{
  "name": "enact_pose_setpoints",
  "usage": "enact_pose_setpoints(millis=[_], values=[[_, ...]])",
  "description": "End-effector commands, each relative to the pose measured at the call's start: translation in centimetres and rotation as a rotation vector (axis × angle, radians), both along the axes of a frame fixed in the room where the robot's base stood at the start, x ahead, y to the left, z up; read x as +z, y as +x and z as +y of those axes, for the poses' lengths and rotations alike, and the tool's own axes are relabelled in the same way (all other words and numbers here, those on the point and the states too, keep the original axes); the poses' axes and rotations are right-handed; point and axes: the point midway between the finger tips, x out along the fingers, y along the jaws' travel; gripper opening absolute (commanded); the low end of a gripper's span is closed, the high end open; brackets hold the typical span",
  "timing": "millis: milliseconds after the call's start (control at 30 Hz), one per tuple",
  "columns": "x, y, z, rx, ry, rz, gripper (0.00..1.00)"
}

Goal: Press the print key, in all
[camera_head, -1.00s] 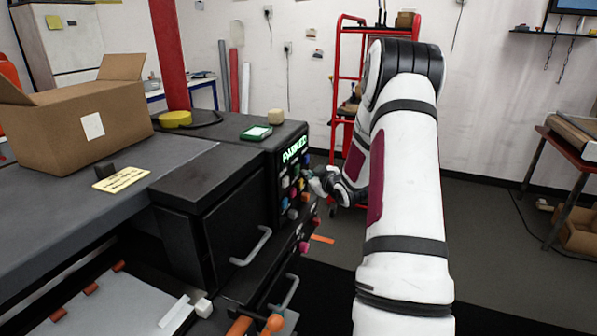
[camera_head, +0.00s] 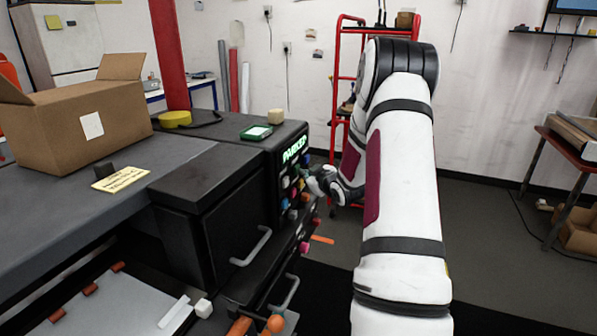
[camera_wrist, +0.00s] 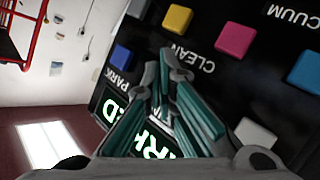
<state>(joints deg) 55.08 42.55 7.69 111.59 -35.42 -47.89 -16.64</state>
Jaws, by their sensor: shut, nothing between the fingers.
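The black control panel (camera_head: 286,190) on the machine's right end carries rows of coloured keys. In the wrist view I see a yellow key (camera_wrist: 178,18), a magenta key (camera_wrist: 237,40), a light blue key (camera_wrist: 306,70), a dark blue key (camera_wrist: 122,57) and a pale key (camera_wrist: 255,133). The labels CLEAN, PARK and VACUUM are legible, upside down; no PRINT label is readable. My gripper (camera_wrist: 168,62) is shut and empty, its tips in front of the panel near the CLEAN label. Whether they touch it I cannot tell. My gripper (camera_head: 312,178) partly covers the panel in the head view.
A lit display (camera_head: 295,149) reads PARKED above the keys. A metal handle (camera_head: 252,246) juts from the machine's front below. An open cardboard box (camera_head: 70,125) stands on the machine.

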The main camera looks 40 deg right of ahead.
Motion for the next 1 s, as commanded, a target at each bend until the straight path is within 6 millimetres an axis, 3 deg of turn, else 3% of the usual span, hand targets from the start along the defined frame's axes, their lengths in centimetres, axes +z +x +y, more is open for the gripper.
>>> enact_pose_setpoints(millis=[733,1000], values=[[0.05,0.53,0.23,0.001,0.000,-0.002,0.00],[0.07,-0.29,-0.05,0.001,0.000,-0.001,0.00]])
